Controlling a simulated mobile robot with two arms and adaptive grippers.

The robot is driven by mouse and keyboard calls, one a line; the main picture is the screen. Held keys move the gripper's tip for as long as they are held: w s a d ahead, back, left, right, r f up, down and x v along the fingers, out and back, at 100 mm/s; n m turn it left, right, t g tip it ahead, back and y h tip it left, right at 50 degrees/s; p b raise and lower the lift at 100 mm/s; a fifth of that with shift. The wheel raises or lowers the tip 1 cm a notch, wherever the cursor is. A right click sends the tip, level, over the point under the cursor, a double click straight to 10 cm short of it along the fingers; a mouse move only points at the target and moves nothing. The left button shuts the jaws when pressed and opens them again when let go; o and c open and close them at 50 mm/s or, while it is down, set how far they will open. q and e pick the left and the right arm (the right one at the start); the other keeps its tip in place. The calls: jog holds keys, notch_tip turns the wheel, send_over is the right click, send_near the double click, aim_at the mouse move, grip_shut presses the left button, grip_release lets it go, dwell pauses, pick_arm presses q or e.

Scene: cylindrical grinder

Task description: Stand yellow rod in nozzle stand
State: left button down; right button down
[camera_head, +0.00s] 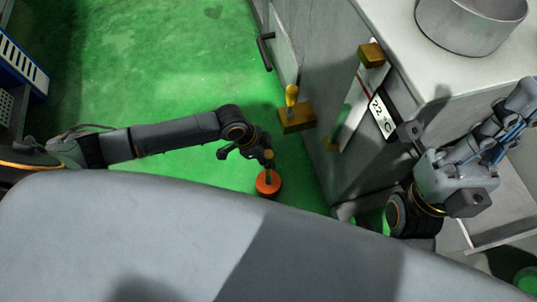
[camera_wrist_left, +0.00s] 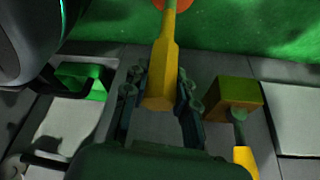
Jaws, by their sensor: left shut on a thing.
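My left gripper (camera_head: 262,155) is shut on a yellow rod (camera_wrist_left: 162,75), held between both fingers in the left wrist view (camera_wrist_left: 160,90). The rod's thick faceted end is at the fingers, and it narrows away from me towards an orange disc (camera_head: 268,183). I cannot tell whether the disc is fixed to the rod or lies behind it. A brass-coloured block (camera_head: 297,118) at the cabinet side, perhaps the nozzle stand, holds another yellow-handled piece (camera_head: 291,94). This block also shows in the wrist view (camera_wrist_left: 232,92), right of the fingers.
A pale cabinet (camera_head: 320,85) stands right of my left gripper, with a dark handle (camera_head: 265,52) and a "22-C" label (camera_head: 381,115). A round metal pot (camera_head: 470,25) sits on top. My right arm (camera_head: 460,180) is beside it. The green floor (camera_head: 180,60) is open at the left.

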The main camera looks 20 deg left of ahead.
pick_arm(q)
jog(key=c, duration=1)
grip_release()
jog(key=shift+r, duration=0.1)
jog(key=v, duration=1.1)
jog(key=shift+a+r, duration=0.15)
jog(key=shift+r, duration=0.25)
